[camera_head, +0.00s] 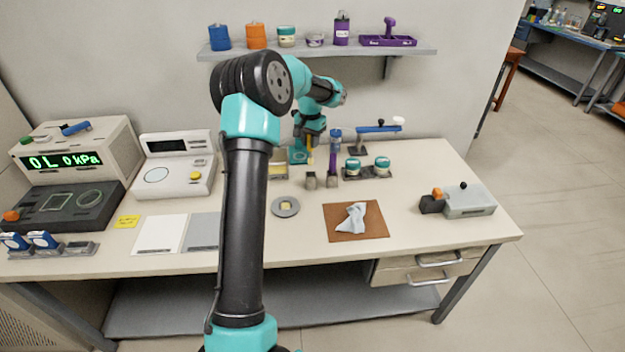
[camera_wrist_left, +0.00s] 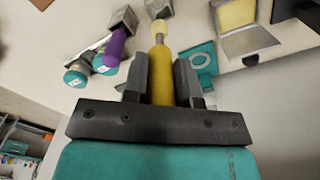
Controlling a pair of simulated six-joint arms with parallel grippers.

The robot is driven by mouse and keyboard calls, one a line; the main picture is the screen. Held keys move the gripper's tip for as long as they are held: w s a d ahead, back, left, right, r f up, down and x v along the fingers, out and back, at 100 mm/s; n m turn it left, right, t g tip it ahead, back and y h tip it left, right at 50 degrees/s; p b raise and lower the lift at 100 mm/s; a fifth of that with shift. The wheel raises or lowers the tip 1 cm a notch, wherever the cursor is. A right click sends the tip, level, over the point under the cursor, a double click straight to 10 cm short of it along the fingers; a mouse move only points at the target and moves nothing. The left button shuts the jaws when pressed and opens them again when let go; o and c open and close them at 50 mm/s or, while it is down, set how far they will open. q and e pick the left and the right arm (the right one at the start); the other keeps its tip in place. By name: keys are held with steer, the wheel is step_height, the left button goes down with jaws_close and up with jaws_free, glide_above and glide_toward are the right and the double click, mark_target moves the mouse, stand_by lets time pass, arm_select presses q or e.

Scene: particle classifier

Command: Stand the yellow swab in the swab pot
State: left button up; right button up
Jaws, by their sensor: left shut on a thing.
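My left gripper (camera_head: 310,141) is shut on the yellow swab (camera_head: 310,155) and holds it roughly upright, tip down. The left wrist view shows the swab (camera_wrist_left: 160,75) between the two fingers (camera_wrist_left: 160,82), with its pale tip beyond them. A small grey pot (camera_head: 311,181) stands just below the swab in the head view; in the left wrist view this pot (camera_wrist_left: 158,8) is beyond the tip. The tip looks outside and above it, but the exact gap is unclear. My right gripper is not in view.
A second grey pot (camera_head: 333,181) beside it holds a purple tool (camera_head: 333,155). Two teal-lidded jars (camera_head: 382,164) stand in a rack to the right. An open case with a yellow pad (camera_head: 278,170) and a teal ring piece (camera_wrist_left: 203,58) are close by.

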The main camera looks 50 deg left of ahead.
mark_target(310, 157)
arm_select(q)
steer(key=shift+f, duration=2.3)
steer(key=shift+f, duration=2.5)
steer(key=shift+f, duration=0.15)
steer(key=o, duration=0.9)
step_height(310, 157, up, 12)
steer(key=shift+r, duration=0.2)
